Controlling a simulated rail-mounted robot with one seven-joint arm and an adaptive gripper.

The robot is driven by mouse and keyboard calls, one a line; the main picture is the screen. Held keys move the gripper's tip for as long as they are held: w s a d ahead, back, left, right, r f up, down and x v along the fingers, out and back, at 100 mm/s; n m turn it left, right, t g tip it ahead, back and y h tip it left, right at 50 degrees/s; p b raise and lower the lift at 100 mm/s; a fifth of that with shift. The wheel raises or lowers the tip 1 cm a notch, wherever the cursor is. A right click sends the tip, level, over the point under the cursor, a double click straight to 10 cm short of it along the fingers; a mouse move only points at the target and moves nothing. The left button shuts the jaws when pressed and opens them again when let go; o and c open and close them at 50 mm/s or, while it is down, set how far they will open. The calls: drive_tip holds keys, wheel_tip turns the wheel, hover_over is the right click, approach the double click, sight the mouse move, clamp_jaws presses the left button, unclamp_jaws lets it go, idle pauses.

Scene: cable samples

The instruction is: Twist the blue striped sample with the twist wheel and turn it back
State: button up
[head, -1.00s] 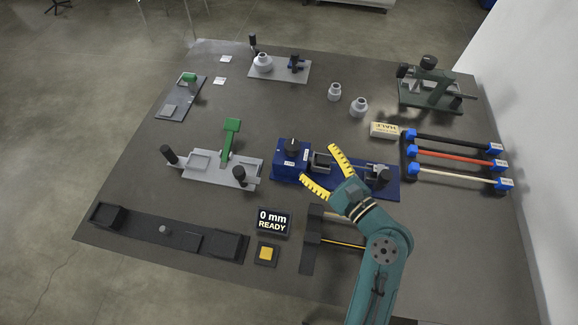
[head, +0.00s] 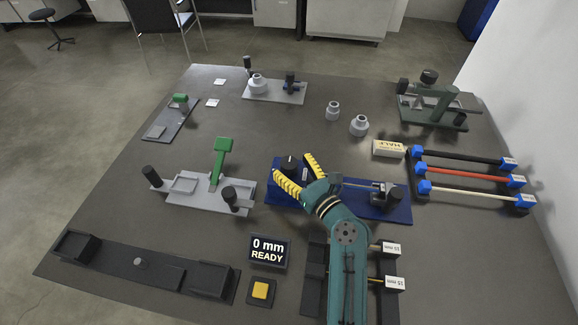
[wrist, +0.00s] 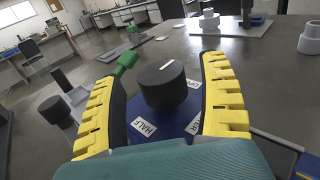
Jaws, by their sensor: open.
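The twist wheel, a black round knob (head: 289,163) with a white line on top, stands at the left end of the blue fixture (head: 392,212). In the wrist view the knob (wrist: 163,84) sits between my two yellow fingers, with gaps on both sides. My gripper (head: 291,166) is open around or just above it; I cannot tell the exact height. White labels lie around the knob; one reads HALF (wrist: 144,128). A thin sample (head: 358,184) runs to the dark clamp (head: 386,197) at the fixture's right. Its stripe colour is too small to tell, and my gripper hides its left end.
A rack (head: 412,178) with black, red and pale blue-ended samples is at the right, beside a WALL-like labelled block (head: 389,148). A grey fixture with a green lever (head: 220,158) stands left. A display (head: 268,251) reads 0 mm READY, above a yellow button (head: 261,291).

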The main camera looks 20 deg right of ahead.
drive_tip(key=shift+x, duration=0.9)
drive_tip(key=c, duration=1.2)
drive_tip(key=shift+r+h+p, duration=0.15)
drive_tip(key=shift+h+p, duration=0.15)
drive_tip(key=shift+p, duration=0.4)
